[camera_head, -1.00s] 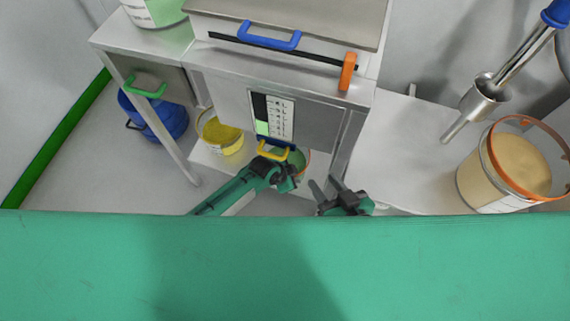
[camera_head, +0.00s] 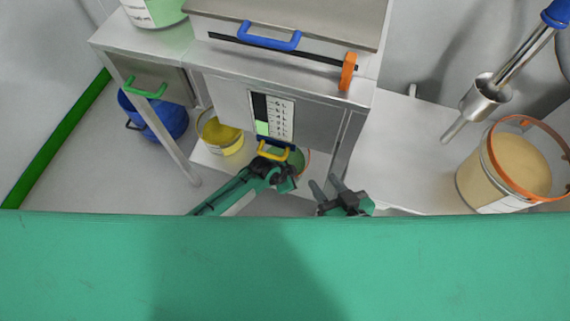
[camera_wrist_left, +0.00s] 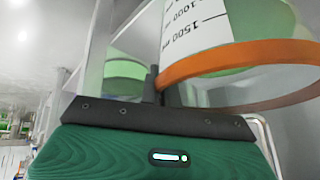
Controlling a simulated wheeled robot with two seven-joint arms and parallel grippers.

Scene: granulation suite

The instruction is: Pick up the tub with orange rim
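A small tub with an orange rim (camera_head: 307,162) and green contents sits low under the cabinet, partly hidden by my left gripper (camera_head: 289,178). In the left wrist view the tub's orange rim (camera_wrist_left: 240,58) is very close, with a white scale label marked 1000 and 1500. My left gripper's two dark fingers (camera_wrist_left: 161,88) are close together at the rim's left edge and appear to pinch it; the exact contact is partly hidden. My right gripper (camera_head: 326,187) is open and empty, to the right of the left one.
A larger orange-rimmed tub (camera_head: 517,170) of beige powder stands on the right bench (camera_head: 400,150). A yellow tub (camera_head: 221,137) is on the low shelf and a blue drum (camera_head: 155,117) stands at the left. The cabinet (camera_head: 320,113) and a yellow handle (camera_head: 272,153) are close to my left gripper.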

